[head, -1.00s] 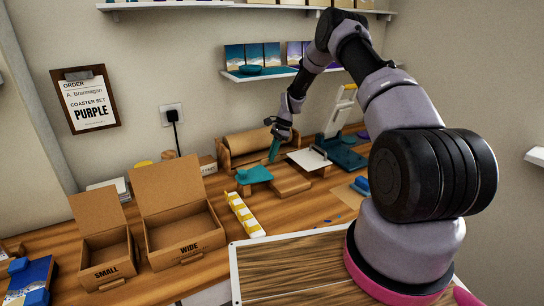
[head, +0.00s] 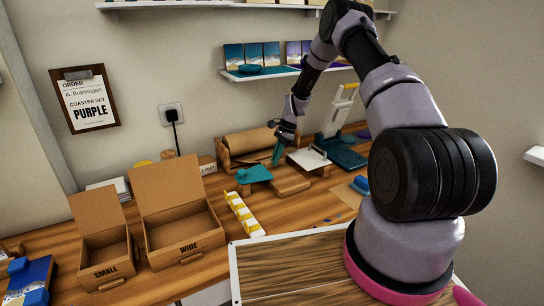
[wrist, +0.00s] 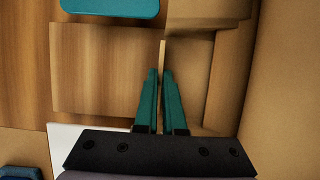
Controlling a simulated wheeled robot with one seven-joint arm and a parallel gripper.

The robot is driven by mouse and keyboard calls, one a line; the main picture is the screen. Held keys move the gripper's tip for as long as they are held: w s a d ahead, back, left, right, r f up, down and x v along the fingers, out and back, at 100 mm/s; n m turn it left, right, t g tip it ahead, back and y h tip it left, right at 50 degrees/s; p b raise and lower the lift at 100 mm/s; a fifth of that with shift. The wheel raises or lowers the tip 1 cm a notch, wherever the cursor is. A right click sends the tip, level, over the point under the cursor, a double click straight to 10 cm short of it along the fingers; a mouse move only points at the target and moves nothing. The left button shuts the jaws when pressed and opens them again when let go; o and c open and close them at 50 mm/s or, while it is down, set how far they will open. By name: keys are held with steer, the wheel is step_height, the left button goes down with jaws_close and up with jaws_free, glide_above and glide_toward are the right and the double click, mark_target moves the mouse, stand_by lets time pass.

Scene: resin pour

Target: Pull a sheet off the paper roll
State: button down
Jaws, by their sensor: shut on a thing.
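The brown paper roll (head: 248,144) lies in its wooden holder at the back of the bench. Its curved brown surface fills the right side of the wrist view (wrist: 285,80). My gripper (head: 275,162) points down at the front of the holder. In the wrist view, its teal fingers (wrist: 160,72) are close together on the thin edge of the paper (wrist: 162,55), which stands up between the tips. The paper's lower part is hidden by the fingers. A tan slab (wrist: 105,70) lies just left of the fingertips.
A teal pad (head: 254,174) lies left of the gripper, and a white plate with a handle (head: 308,159) lies to the right. A teal-based lever tool (head: 345,158) stands farther right. Open boxes marked SMALL (head: 107,271) and WIDE (head: 188,247) stand at the left.

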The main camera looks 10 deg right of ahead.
steer(key=s+d, duration=0.1)
steer(key=s, duration=0.3)
steer(key=s+d, duration=0.2)
steer(key=s, duration=0.3)
steer(key=s+d, duration=0.1)
steer(key=s, duration=0.3)
steer(key=shift+s+d, duration=0.2)
steer(key=shift+d, duration=0.05)
steer(key=c, duration=1)
jaws_free()
steer(key=v, duration=1)
steer(key=shift+r, duration=0.4)
steer(key=shift+d, duration=0.15)
